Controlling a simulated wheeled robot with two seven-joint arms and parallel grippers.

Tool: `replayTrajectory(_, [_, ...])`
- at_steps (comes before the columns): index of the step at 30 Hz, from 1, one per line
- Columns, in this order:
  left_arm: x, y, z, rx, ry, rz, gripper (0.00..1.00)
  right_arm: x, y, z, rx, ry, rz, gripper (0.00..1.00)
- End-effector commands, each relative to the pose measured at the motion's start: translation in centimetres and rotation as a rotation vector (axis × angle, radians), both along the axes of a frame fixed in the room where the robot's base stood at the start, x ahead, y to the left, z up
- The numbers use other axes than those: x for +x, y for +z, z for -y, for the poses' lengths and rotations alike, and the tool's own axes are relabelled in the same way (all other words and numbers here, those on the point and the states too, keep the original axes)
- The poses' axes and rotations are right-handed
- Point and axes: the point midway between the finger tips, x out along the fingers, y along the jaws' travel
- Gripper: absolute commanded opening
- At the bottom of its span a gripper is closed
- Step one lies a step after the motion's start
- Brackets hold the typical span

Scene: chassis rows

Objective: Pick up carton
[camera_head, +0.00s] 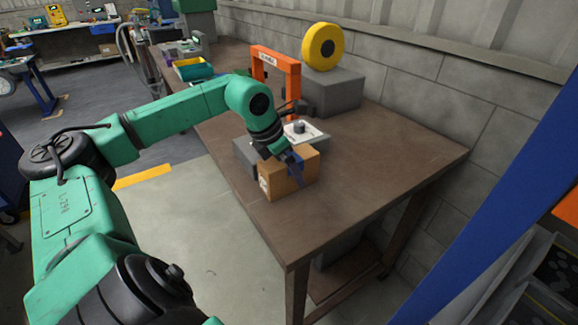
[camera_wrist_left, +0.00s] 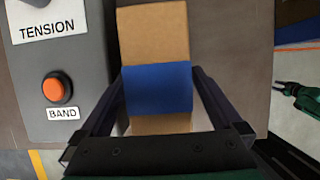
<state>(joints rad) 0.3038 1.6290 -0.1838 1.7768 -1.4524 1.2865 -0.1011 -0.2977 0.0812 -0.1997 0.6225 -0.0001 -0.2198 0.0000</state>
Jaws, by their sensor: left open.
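The carton (camera_head: 276,182) is a brown box standing near the front edge of the workbench. In the left wrist view the carton (camera_wrist_left: 153,35) shows a wide blue band across it. My left gripper (camera_head: 291,163) is over the carton from above. In the left wrist view the open fingers of my left gripper (camera_wrist_left: 160,80) lie on either side of the carton at the blue band, with a narrow gap at least on the right. The left gripper hides part of the carton's top in the head view.
A grey machine box (camera_wrist_left: 62,75) with an orange button and labels "TENSION" and "BAND" stands close beside the carton. An orange frame (camera_head: 275,55) and a yellow reel (camera_head: 322,47) on a grey block stand behind. The brown bench top (camera_head: 400,165) is clear to the right.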

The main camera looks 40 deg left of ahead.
Motion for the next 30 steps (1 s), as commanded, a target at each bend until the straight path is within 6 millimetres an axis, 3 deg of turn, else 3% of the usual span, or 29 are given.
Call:
replayTrajectory(6, [0.1,-0.3,0.0,0.000,0.001,0.001,1.00,0.0,0.1,0.0,0.000,-0.001,-0.001,0.50])
replayTrajectory(14, [0.1,-0.2,0.0,0.000,0.001,0.001,0.01,-0.2,0.0,0.0,-0.001,-0.001,-0.003,0.50])
replayTrajectory(23, [0.1,0.1,0.0,0.000,0.001,0.003,0.00,-0.3,0.2,0.0,0.000,0.000,-0.005,0.50])
replayTrajectory(26, [0.1,0.9,0.0,0.000,0.000,0.003,0.00,-0.3,0.7,0.0,0.000,0.000,-0.005,0.50])
replayTrajectory(30, [0.2,3.5,0.0,-0.004,0.001,0.006,0.00,-0.3,2.4,-0.1,0.001,0.000,-0.006,0.50])
